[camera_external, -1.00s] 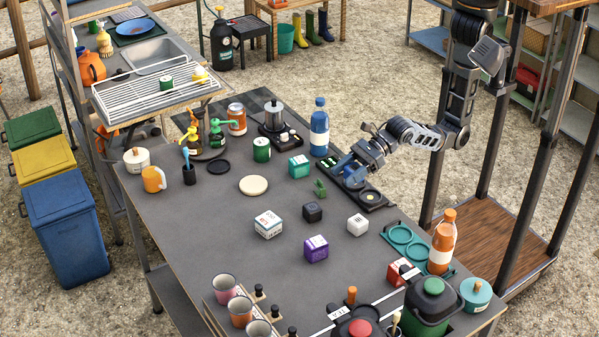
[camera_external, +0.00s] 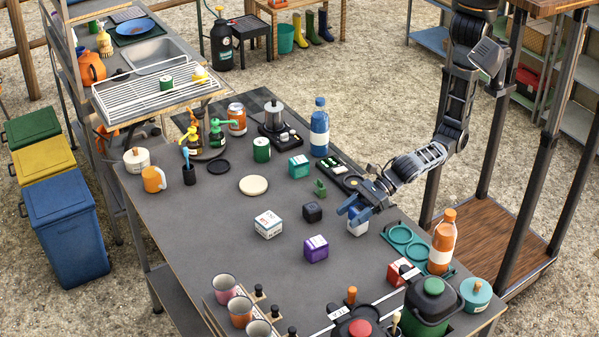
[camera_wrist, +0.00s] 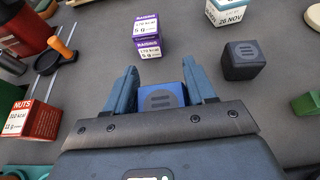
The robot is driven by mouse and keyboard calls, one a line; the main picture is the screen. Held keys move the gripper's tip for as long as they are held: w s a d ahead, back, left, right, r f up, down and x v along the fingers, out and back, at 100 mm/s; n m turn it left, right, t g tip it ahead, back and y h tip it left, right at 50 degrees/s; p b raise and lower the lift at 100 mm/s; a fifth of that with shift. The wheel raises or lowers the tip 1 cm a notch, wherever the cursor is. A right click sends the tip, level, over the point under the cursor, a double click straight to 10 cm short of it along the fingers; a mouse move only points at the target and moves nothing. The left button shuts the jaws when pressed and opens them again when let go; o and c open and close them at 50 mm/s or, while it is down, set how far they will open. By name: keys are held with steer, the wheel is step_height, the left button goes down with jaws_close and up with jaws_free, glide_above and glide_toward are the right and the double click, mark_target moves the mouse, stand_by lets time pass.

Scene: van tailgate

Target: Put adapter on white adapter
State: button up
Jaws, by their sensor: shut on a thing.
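My gripper (camera_external: 358,207) is shut on a blue adapter, a small cube with a grey striped mark, which shows between the fingers in the wrist view (camera_wrist: 162,98). In the external view the gripper and blue adapter are over the white adapter (camera_external: 358,229), a small white cube on the grey table. The gripper partly covers the white adapter, and I cannot tell whether the two cubes touch. The white adapter is hidden in the wrist view. A black cube (camera_external: 312,212) with the same kind of mark stands to the left; the wrist view shows it too (camera_wrist: 243,60).
A purple raisins box (camera_external: 316,248) and a white dated box (camera_external: 268,225) stand to the left. A green block (camera_external: 320,188) and a dark tray (camera_external: 336,168) lie behind. Teal ring holder (camera_external: 404,238), orange bottle (camera_external: 442,243) and red nuts box (camera_external: 398,272) are at the right.

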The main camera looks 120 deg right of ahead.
steer(key=o, duration=1.1)
steer(key=shift+c, duration=0.2)
steer(key=shift+s+r, duration=0.15)
steer(key=shift+s, duration=0.05)
steer(key=v, duration=1.1)
steer(key=shift+s+r, duration=0.2)
steer(key=shift+s, duration=0.05)
